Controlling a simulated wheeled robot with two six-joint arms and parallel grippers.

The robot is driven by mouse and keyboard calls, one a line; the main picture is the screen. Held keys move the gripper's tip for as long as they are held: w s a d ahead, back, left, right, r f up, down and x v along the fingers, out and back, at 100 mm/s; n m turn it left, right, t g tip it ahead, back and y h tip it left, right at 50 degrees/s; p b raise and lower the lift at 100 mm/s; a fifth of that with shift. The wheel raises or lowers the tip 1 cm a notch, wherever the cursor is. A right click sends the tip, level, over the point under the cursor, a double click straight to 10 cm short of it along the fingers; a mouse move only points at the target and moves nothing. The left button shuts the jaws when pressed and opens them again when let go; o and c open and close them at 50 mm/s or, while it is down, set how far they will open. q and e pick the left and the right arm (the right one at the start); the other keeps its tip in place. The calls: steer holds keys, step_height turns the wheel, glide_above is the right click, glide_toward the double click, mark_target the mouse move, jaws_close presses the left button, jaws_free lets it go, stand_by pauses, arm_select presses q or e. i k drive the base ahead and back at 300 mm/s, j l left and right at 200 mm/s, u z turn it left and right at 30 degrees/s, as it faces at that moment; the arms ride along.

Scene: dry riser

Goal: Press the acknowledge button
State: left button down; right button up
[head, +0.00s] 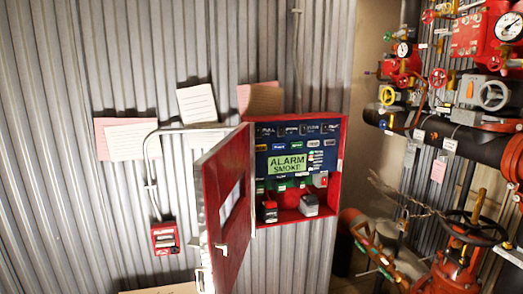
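A red alarm cabinet (341,150) is fixed to the corrugated wall near the middle of the head view. Its red door (226,175) stands open, swung out toward me on the left side. Inside is a dark blue panel (268,138) with a green display (287,165) reading "ALARM SMOKE". Rows of small labels and coloured keys or buttons surround the display. They are too small to tell which one is the acknowledge button. The open door may hide the panel's left edge. Neither of my grippers is in view.
A small red wall box (165,238) is at the left of the door, with a grey conduit (148,165) above it. Paper sheets (197,103) are on the wall. Red valves, a handwheel (474,228), gauges (509,27) and a black pipe (480,143) crowd the right side.

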mark_target(258, 148)
steer(key=i+l, duration=0.15)
steer(key=l, duration=0.2)
steer(key=i+l, duration=0.15)
steer(key=l, duration=0.2)
steer(key=i+l, duration=0.15)
steer(key=l, duration=0.2)
steer(key=i+l, duration=0.15)
steer(key=l, duration=0.2)
steer(key=i+l, duration=0.15)
steer(key=l, duration=0.15)
steer(key=i+l, duration=0.15)
steer(key=l, duration=0.2)
